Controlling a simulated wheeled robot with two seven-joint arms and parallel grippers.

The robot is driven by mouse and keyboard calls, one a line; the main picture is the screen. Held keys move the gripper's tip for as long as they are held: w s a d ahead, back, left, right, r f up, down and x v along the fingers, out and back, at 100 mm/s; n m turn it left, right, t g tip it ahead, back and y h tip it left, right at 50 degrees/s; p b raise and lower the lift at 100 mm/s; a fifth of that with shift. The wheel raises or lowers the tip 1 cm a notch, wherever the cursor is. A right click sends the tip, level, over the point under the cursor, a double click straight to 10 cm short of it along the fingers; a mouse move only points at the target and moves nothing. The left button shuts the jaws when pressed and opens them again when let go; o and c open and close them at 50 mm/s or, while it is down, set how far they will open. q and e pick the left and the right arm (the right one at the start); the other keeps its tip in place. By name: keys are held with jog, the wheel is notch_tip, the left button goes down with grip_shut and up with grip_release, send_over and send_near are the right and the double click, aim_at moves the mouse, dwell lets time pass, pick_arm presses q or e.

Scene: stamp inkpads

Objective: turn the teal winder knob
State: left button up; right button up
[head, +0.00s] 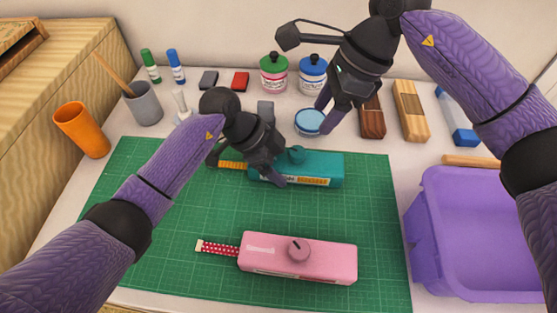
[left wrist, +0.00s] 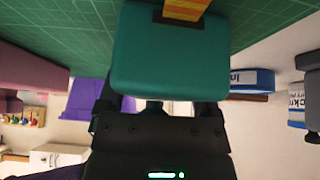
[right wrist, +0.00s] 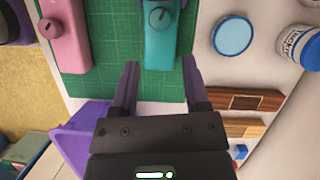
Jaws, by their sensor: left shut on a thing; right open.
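The teal winder (head: 325,168) lies on the green mat, with its round teal knob (head: 296,155) on top and a yellow strip (head: 232,165) out of its left end. My left gripper (head: 247,168) is shut on the left part of the teal winder's body, left of the knob. In the left wrist view the teal body (left wrist: 170,60) fills the space between the fingers. My right gripper (head: 332,103) is open and empty, above and to the right of the knob. The right wrist view shows the knob (right wrist: 158,17) beyond the open fingertips (right wrist: 160,80).
A pink winder (head: 270,252) with a red dotted strip lies nearer on the green mat (head: 180,220). A purple bin (head: 430,215) stands at the right. Inkpads, jars, wooden blocks and a blue round tin (head: 309,121) line the back. An orange cup (head: 82,130) stands left.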

aim_at(298, 151)
jog(key=shift+o, duration=1.3)
jog(key=shift+w+d+r, duration=0.1)
jog(key=shift+w+r, duration=0.05)
jog(key=shift+r, duration=0.1)
jog(key=shift+o, duration=0.2)
jog(key=shift+w+d+r+n+g, duration=0.4)
jog(key=shift+r+n, duration=0.2)
jog(key=shift+n, duration=0.3)
jog(key=x, duration=1.1)
jog(key=shift+a+f, duration=0.3)
grip_shut()
